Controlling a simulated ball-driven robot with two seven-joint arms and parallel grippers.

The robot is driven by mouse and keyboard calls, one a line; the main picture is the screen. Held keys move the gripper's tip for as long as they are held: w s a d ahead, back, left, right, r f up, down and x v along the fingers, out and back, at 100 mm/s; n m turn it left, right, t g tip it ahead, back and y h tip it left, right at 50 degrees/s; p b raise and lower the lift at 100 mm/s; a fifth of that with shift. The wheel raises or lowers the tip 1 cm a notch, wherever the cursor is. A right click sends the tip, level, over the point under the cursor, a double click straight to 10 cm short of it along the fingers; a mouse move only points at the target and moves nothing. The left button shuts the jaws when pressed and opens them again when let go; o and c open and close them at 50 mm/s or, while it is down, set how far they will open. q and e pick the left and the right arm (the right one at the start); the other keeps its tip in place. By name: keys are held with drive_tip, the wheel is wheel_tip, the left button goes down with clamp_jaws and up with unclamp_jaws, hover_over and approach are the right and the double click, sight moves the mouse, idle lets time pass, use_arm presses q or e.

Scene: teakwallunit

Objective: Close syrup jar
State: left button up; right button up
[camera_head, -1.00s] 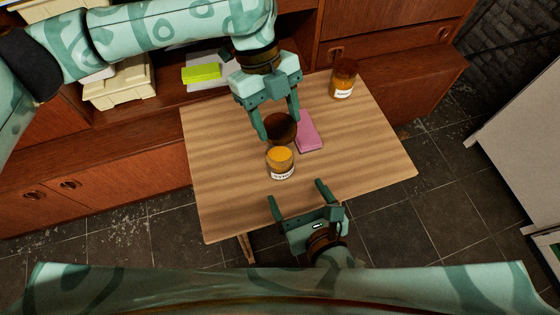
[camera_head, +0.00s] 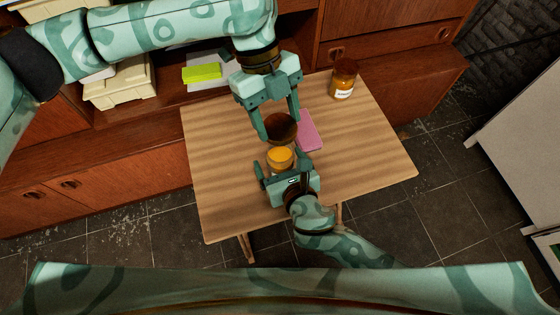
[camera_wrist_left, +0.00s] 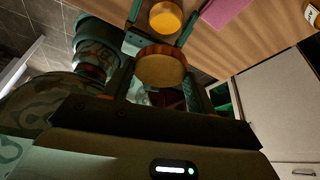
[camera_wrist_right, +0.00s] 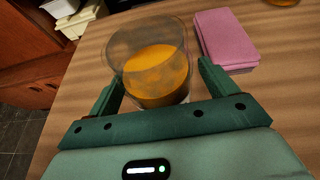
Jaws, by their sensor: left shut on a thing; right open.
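The syrup jar (camera_head: 281,158), a clear jar with amber contents, stands open on the wooden table. In the right wrist view the jar (camera_wrist_right: 158,75) stands upright between the open fingers of my right gripper (camera_wrist_right: 155,85). In the head view my right gripper (camera_head: 283,174) is at the jar's near side; I cannot tell if its fingers touch the glass. My left gripper (camera_head: 280,122) is shut on the round brown lid (camera_head: 282,128), held above and behind the jar. The lid (camera_wrist_left: 161,67) also shows in the left wrist view, beside the jar (camera_wrist_left: 166,17).
A pink block (camera_head: 310,131) lies just right of the jar. Another labelled amber jar (camera_head: 343,79) with a lid stands at the table's back right. The wooden table (camera_head: 370,150) is clear at its right and left. A wooden wall unit (camera_head: 130,165) stands behind.

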drive_tip(key=c, duration=1.5)
use_arm(q)
drive_tip(key=shift+f, duration=2.45)
drive_tip(key=shift+f, duration=0.1)
drive_tip(key=shift+f, duration=0.8)
drive_tip(key=shift+f, duration=0.55)
